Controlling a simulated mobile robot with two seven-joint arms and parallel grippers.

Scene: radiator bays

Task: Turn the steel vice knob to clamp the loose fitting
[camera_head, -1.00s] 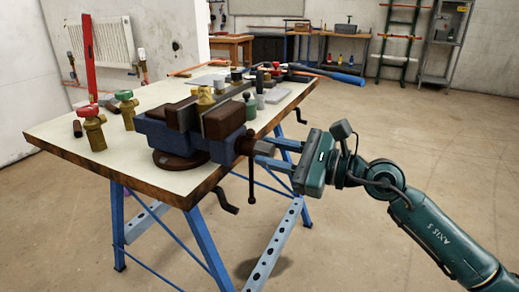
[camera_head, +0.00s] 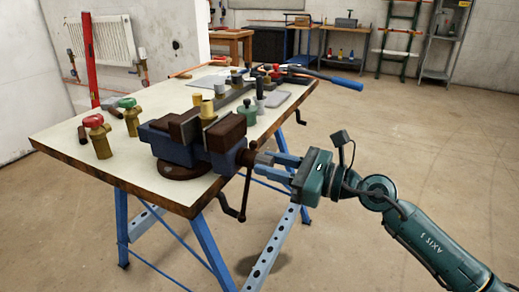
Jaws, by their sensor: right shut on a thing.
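The blue and brown bench vice (camera_head: 176,150) is mounted at the near right edge of the workbench. A brass fitting (camera_head: 207,109) stands between or just behind its brown jaws; I cannot tell whether both jaws touch it. The steel knob (camera_head: 264,158) is at the outer end of the vice screw, partly hidden by fingers. A dark handle bar (camera_head: 245,195) hangs below the screw, slightly tilted. My right gripper (camera_head: 268,158) reaches in from the right and is shut on the knob. My left gripper is not in view.
The workbench (camera_head: 130,176) holds a red-capped valve (camera_head: 98,136), a green-capped valve (camera_head: 129,116), a green bottle (camera_head: 246,112) and several small parts. A blue-handled tool (camera_head: 342,83) overhangs the far right edge. The floor to the right is clear.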

